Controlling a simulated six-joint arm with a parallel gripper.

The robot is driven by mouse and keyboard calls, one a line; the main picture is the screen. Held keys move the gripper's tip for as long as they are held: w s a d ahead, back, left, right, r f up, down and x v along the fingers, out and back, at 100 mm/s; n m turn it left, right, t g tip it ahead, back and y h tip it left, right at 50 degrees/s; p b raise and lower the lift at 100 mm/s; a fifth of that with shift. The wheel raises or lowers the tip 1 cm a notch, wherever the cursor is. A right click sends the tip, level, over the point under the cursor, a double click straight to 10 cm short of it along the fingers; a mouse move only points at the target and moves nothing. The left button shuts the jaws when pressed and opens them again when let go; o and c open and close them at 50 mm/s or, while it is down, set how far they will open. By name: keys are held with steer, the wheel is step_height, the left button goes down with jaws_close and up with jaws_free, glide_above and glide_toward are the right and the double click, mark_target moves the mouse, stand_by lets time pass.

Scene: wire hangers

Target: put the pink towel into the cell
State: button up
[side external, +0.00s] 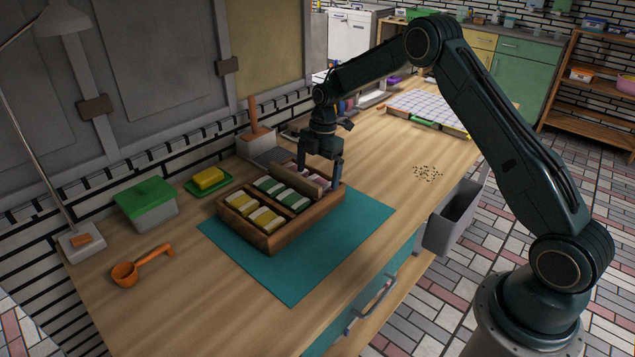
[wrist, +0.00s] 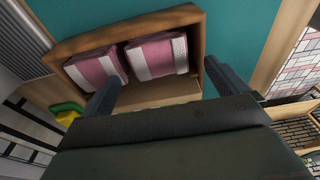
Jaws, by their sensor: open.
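Two pink and white folded towels lie side by side in the end cell of the wooden box (wrist: 130,29), the left towel (wrist: 93,66) and the right towel (wrist: 158,56) in the wrist view. In the side view the box (side external: 268,240) stands on a teal mat, and a light wooden divider (side external: 308,187) mostly hides the pink towels (side external: 325,184). My gripper (side external: 319,172) points down over that end of the box. It is open and empty, also in the wrist view (wrist: 164,72), with its fingers widely apart. Whether the fingers touch the towels is unclear.
Yellow towels (side external: 245,205) and green towels (side external: 282,192) fill other cells. The teal mat (side external: 300,275) is bare in front. A green-lidded box (side external: 145,203), an orange scoop (side external: 125,273) and a yellow sponge (side external: 208,179) are at left. Counter right of the box is mostly clear.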

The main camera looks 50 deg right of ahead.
mark_target(322, 180)
step_height(322, 180, up, 13)
steer(key=d, duration=0.1)
steer(key=shift+d+f, duration=0.2)
steer(key=shift+d, duration=0.2)
stand_by(0.6)
steer(key=s+a+r+m+t, duration=0.1)
steer(key=s+a+r+m, duration=0.3)
steer(key=s+r, duration=0.35)
steer(key=s+a+r+m+t, duration=0.2)
steer(key=s+a+r+m, duration=0.3)
steer(key=s+r, duration=0.3)
steer(key=s+a+f+m+t, duration=0.1)
steer(key=s+m, duration=0.3)
steer(key=s, duration=0.6)
steer(key=s+a+f+m+t+h, duration=0.1)
steer(key=s+f+m, duration=0.2)
steer(key=s, duration=0.8)
steer(key=shift+s+m+t+h, duration=0.3)
steer(key=shift+m, duration=0.7)
